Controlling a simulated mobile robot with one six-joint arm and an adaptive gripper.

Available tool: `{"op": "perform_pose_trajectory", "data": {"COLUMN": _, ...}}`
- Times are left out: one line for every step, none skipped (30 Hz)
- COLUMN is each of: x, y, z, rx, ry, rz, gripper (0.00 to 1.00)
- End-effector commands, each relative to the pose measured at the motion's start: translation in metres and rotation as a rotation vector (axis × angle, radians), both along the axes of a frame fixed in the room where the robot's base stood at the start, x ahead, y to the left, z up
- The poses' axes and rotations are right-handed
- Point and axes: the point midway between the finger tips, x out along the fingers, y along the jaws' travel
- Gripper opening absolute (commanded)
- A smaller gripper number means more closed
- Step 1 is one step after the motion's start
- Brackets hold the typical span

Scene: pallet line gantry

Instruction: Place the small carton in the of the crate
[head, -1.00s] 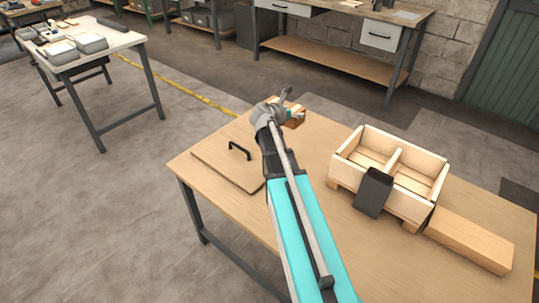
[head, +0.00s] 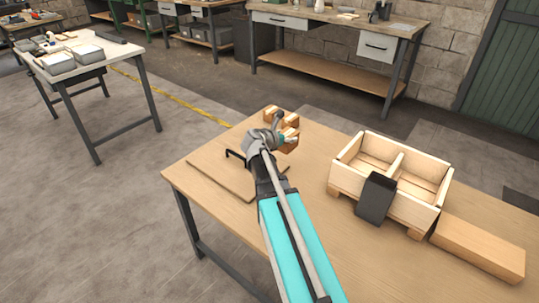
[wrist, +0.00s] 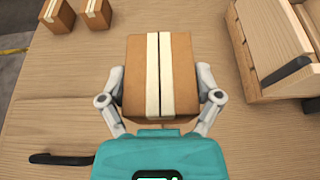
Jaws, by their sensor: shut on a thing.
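My gripper (wrist: 160,92) is shut on a small brown carton (wrist: 133,75) with a pale tape stripe, one finger on each side. In the head view the held carton (head: 290,146) is partly hidden by my gripper, near the table's far left part. It looks raised above the table; the exact height is unclear. The pale wooden crate (head: 436,212) stands to the right of my gripper, apart from it. The crate has a middle divider and two compartments, with no contents visible. Its side also shows at the upper right of the wrist view (wrist: 262,45).
Two more small cartons (wrist: 57,15) (wrist: 96,13) stand beyond the held one. A flat board (head: 215,178) with a black handle (head: 235,156) lies at left. A dark panel (head: 376,198) stands at the crate's front; a long wooden block (head: 478,250) lies right of it.

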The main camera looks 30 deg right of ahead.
Motion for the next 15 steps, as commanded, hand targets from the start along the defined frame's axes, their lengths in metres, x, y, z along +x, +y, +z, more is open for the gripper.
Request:
{"op": "perform_pose_trajectory", "data": {"x": 0.002, "y": -0.001, "z": -0.001, "rx": -0.001, "ry": 0.0, "rz": 0.0, "gripper": 0.21}}
{"op": "perform_pose_trajectory", "data": {"x": 0.003, "y": -0.001, "z": -0.002, "rx": -0.001, "ry": 0.0, "rz": 0.0, "gripper": 0.21}}
{"op": "perform_pose_trajectory", "data": {"x": 0.006, "y": -0.002, "z": -0.003, "rx": -0.001, "ry": 0.0, "rz": 0.0, "gripper": 0.21}}
{"op": "perform_pose_trajectory", "data": {"x": 0.008, "y": -0.003, "z": -0.005, "rx": -0.001, "ry": 0.0, "rz": 0.0, "gripper": 0.21}}
{"op": "perform_pose_trajectory", "data": {"x": 0.011, "y": -0.004, "z": -0.006, "rx": -0.001, "ry": 0.0, "rz": 0.0, "gripper": 0.21}}
{"op": "perform_pose_trajectory", "data": {"x": 0.016, "y": -0.006, "z": -0.009, "rx": -0.001, "ry": 0.0, "rz": 0.0, "gripper": 0.21}}
{"op": "perform_pose_trajectory", "data": {"x": 0.019, "y": -0.008, "z": -0.01, "rx": -0.001, "ry": 0.0, "rz": 0.0, "gripper": 0.21}}
{"op": "perform_pose_trajectory", "data": {"x": 0.024, "y": -0.01, "z": -0.013, "rx": -0.001, "ry": 0.0, "rz": 0.0, "gripper": 0.21}}
{"op": "perform_pose_trajectory", "data": {"x": 0.029, "y": -0.012, "z": -0.016, "rx": -0.001, "ry": 0.0, "rz": 0.0, "gripper": 0.21}}
{"op": "perform_pose_trajectory", "data": {"x": 0.034, "y": -0.014, "z": -0.018, "rx": -0.001, "ry": 0.0, "rz": 0.0, "gripper": 0.21}}
{"op": "perform_pose_trajectory", "data": {"x": 0.039, "y": -0.016, "z": -0.021, "rx": -0.001, "ry": 0.0, "rz": 0.0, "gripper": 0.21}}
{"op": "perform_pose_trajectory", "data": {"x": 0.045, "y": -0.019, "z": -0.024, "rx": -0.001, "ry": 0.0, "rz": 0.0, "gripper": 0.21}}
{"op": "perform_pose_trajectory", "data": {"x": 0.05, "y": -0.021, "z": -0.026, "rx": -0.001, "ry": 0.0, "rz": 0.0, "gripper": 0.21}}
{"op": "perform_pose_trajectory", "data": {"x": 0.055, "y": -0.023, "z": -0.029, "rx": 0.0, "ry": 0.0, "rz": 0.0, "gripper": 0.21}}
{"op": "perform_pose_trajectory", "data": {"x": 0.062, "y": -0.026, "z": -0.032, "rx": 0.0, "ry": 0.0, "rz": 0.0, "gripper": 0.21}}
